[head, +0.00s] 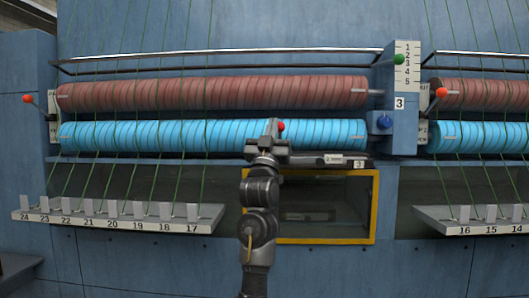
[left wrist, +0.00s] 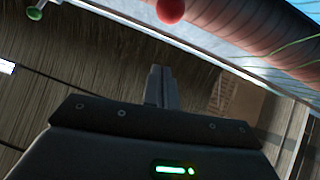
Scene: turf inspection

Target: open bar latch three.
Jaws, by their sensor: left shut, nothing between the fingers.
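A dark horizontal bar (head: 312,159) with small white labels, one reading 3 (head: 359,164), runs along the top of a yellow-framed opening (head: 375,205). A red ball knob (head: 281,126) shows at the bar's left part, in front of the blue roller. My left gripper (head: 272,128) is raised just left of the red knob, and its arm hides the bar's left end. In the left wrist view the shut, empty fingers (left wrist: 160,84) point toward the red knob (left wrist: 171,9), with a visible gap in the picture. Whether they touch the bar cannot be told. My right gripper is not in view.
A blue post (head: 400,110) with a scale, a green knob (head: 398,60) and a blue knob (head: 384,121) stands to the right. Numbered shelves (head: 120,219) project at lower left and right (head: 480,219). Red-knob levers (head: 28,98) flank the rollers.

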